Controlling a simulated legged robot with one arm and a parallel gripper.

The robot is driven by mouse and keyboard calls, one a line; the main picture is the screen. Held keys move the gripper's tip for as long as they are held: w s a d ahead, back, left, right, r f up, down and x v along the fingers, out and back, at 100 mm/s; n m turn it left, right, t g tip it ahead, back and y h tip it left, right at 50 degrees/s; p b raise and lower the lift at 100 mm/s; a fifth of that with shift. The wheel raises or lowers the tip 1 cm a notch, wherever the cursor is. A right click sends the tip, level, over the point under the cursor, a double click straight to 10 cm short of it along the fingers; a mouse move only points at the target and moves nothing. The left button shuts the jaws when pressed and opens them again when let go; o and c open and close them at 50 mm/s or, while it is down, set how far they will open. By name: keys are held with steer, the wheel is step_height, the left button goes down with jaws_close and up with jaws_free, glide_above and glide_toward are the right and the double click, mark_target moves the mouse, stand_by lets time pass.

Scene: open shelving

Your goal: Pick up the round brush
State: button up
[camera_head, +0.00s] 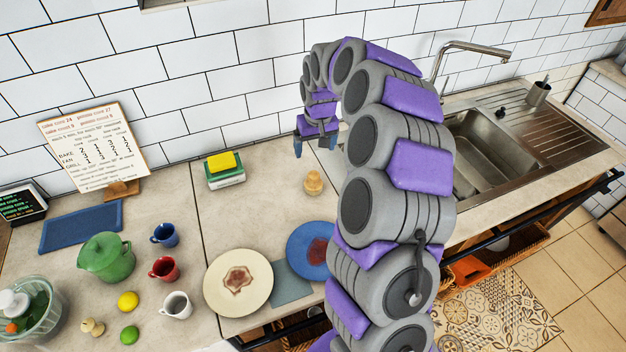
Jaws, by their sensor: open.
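A small tan, knob-topped object that looks like the round brush (313,183) stands upright on the pale countertop, left of my arm. My gripper (315,147) hangs at the end of my purple and grey arm. Its two blue-grey fingertips are spread apart with nothing between them. In the picture it is just above the brush and apart from it. Its height over the counter is hard to judge from this single view.
A yellow sponge (222,161) on a green-and-white block sits to the left. A cream plate (222,296) and a blue plate (300,238) lie in front. Cups and a green pot (105,258) stand further left. The sink (480,140) is right, behind my arm.

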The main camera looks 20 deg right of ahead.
steer(key=w+d, duration=0.1)
steer(key=d, duration=0.1)
steer(key=b, duration=0.1)
glide_above(314, 174)
steer(key=f, duration=0.7)
steer(key=shift+s+a, duration=0.2)
steer(key=shift+s, duration=0.2)
steer(key=f, duration=0.2)
steer(key=d+f+b, duration=0.1)
steer(key=f, duration=0.1)
steer(key=w+f, duration=0.1)
steer(key=f, duration=0.1)
steer(key=shift+d, duration=0.15)
steer(key=f+b, duration=0.1)
steer(key=f, duration=0.1)
steer(key=a+f+b, duration=0.1)
steer(key=f, duration=0.1)
steer(key=shift+w+a+f, duration=0.15)
steer(key=shift+a+f, duration=0.05)
steer(key=shift+f, duration=0.2)
steer(key=shift+w+f, duration=0.1)
steer(key=shift+f, duration=0.1)
steer(key=shift+d+r, duration=0.1)
steer(key=shift+d, duration=0.2)
steer(key=shift+c, duration=0.7)
steer(key=c, duration=1)
